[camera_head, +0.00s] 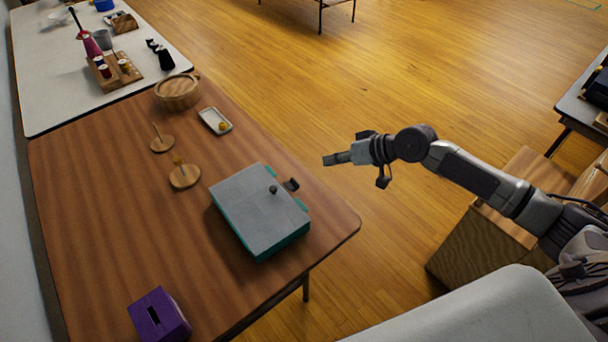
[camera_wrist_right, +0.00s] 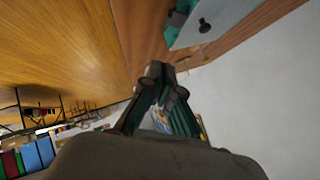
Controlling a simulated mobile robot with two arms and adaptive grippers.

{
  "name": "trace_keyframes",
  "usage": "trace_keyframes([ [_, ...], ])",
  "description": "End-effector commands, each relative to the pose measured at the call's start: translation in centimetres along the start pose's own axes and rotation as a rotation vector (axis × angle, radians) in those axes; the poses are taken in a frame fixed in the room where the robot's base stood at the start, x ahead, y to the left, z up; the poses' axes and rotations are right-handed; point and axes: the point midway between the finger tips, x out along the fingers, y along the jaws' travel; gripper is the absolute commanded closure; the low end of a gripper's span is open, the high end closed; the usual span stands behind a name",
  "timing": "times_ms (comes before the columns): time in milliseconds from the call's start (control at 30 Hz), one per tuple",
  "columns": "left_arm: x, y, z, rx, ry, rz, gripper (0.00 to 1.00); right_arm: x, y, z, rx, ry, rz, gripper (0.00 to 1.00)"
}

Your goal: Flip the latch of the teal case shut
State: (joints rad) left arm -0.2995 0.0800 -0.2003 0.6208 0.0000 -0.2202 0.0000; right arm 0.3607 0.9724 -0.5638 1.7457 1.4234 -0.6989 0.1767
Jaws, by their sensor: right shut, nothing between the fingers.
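The teal case (camera_head: 250,212) lies on the wooden table in the head view, its grey lid down. A dark round knob (camera_head: 273,189) sits on the lid. A dark latch (camera_head: 291,184) sticks out at the edge facing my right arm, apparently not folded against the case. My right gripper (camera_head: 328,160) is shut and empty, in the air beyond the table edge, to the right of the case and apart from it. In the right wrist view the gripper (camera_wrist_right: 168,85) shows shut, with part of the case (camera_wrist_right: 195,25) past it. My left gripper is not in view.
On the wooden table (camera_head: 100,230) are a purple slotted box (camera_head: 160,316), a small tray (camera_head: 215,121), a round wooden box (camera_head: 178,92) and two wooden discs with pegs (camera_head: 184,176). A white table (camera_head: 50,85) with craft items adjoins it. The air around my right gripper is clear.

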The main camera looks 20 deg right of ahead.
Motion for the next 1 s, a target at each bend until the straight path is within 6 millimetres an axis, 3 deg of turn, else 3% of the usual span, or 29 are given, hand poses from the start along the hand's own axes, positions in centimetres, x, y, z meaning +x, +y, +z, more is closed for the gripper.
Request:
trace_keyframes([
  [333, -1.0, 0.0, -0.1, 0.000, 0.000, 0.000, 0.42, 7.5, -0.2, -0.1, 0.001, 0.000, -0.002, 1.00],
  [400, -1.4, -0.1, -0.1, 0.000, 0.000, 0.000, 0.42, 8.2, -0.1, 0.8, 0.003, -0.002, 0.000, 1.00],
  [667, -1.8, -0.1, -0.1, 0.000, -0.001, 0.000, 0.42, 10.0, -0.1, 2.6, 0.000, 0.001, 0.000, 1.00],
  [1000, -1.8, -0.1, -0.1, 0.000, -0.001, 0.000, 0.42, 10.2, 0.0, 2.8, 0.000, 0.001, 0.000, 1.00],
])
